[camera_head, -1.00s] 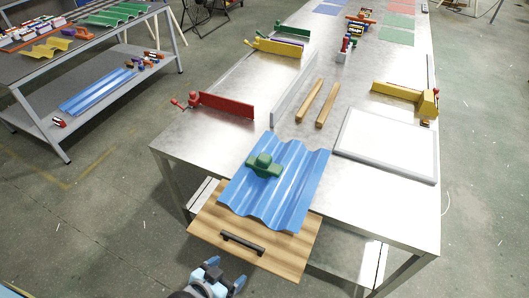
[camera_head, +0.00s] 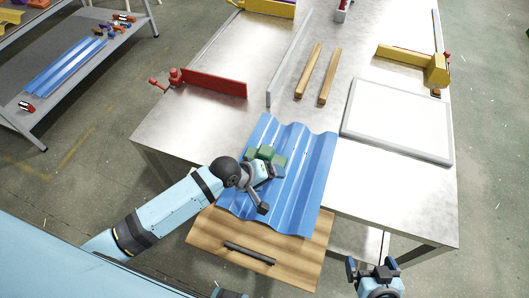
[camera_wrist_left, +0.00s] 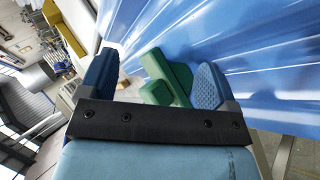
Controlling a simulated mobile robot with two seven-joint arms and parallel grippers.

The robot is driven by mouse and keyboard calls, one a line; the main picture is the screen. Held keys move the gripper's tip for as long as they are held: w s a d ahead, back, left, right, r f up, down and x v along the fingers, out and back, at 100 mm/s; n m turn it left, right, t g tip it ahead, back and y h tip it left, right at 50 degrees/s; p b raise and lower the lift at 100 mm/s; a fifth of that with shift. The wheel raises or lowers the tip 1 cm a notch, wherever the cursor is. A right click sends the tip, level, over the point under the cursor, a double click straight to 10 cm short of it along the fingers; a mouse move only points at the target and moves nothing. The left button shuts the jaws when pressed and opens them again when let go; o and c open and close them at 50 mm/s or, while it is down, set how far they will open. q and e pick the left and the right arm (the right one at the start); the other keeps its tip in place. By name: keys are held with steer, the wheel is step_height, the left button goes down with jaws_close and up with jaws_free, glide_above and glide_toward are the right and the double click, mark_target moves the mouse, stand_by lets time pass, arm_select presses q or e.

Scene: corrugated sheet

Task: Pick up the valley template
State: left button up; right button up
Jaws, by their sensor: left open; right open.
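The valley template, taken to be the green block with a raised grip (camera_head: 280,160), lies on the blue corrugated sheet (camera_head: 308,165). My left gripper (camera_head: 268,168) is over it, open, and hides part of it in the head view. In the left wrist view the green template (camera_wrist_left: 178,72) shows between the two open fingers (camera_wrist_left: 152,85), nearer the right finger. I cannot tell whether a finger touches it. My right gripper (camera_head: 373,266) is open and empty at the bottom of the head view, right of the drawer board.
The sheet overhangs a wooden drawer board (camera_head: 215,240) with a dark handle (camera_head: 249,253). A white panel (camera_head: 400,122), two wooden strips (camera_head: 308,70), a red clamp bar (camera_head: 213,83) and a yellow one (camera_head: 410,56) are on the metal table (camera_head: 190,120).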

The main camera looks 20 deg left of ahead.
mark_target(266, 150)
arm_select(q)
steer(key=w+a+r+n+g+y, duration=0.3)
steer(key=w+a+r+n+g, duration=0.3)
steer(key=w+a+r+n, duration=0.35)
steer(key=shift+n, duration=0.85)
steer(key=x, duration=0.3)
steer(key=d+x, duration=0.1)
steer(key=x, duration=0.2)
steer(key=d+x, duration=0.1)
steer(key=x, duration=0.2)
steer(key=shift+w+r+b, duration=0.25)
steer(key=shift+w+b, duration=0.05)
steer(key=shift+w, duration=0.05)
steer(key=x, duration=0.5)
steer(key=shift+f, duration=0.1)
steer(key=c, duration=1.2)
arm_select(e)
steer(key=shift+s+d, duration=0.15)
steer(key=shift+s, duration=0.05)
